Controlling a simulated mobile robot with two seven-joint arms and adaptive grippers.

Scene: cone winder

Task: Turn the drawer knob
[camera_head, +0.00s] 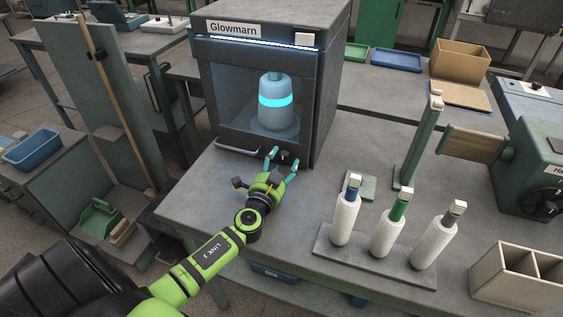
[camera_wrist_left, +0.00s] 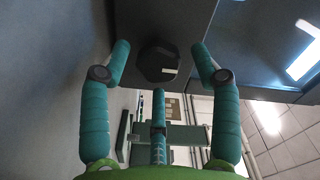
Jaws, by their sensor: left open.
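The dark knob (camera_wrist_left: 158,64) shows in the left wrist view as a many-sided black disc with a pale mark. It sits on the lower front of the dark Glowmarn cabinet (camera_head: 327,100), and is small and dark in the head view (camera_head: 285,157). My left gripper (camera_head: 283,160) is in front of it, teal fingers spread. In the left wrist view the left gripper (camera_wrist_left: 160,47) has one finger on each side of the knob and a third below. The side fingers look apart from the knob; contact by the third is unclear. My right gripper is not in view.
A blue bottle (camera_head: 274,113) with a glowing band stands inside the cabinet. To the right, a rack (camera_head: 360,266) holds several white cones, near a divided box (camera_head: 515,280). Bare grey tabletop lies left of my gripper.

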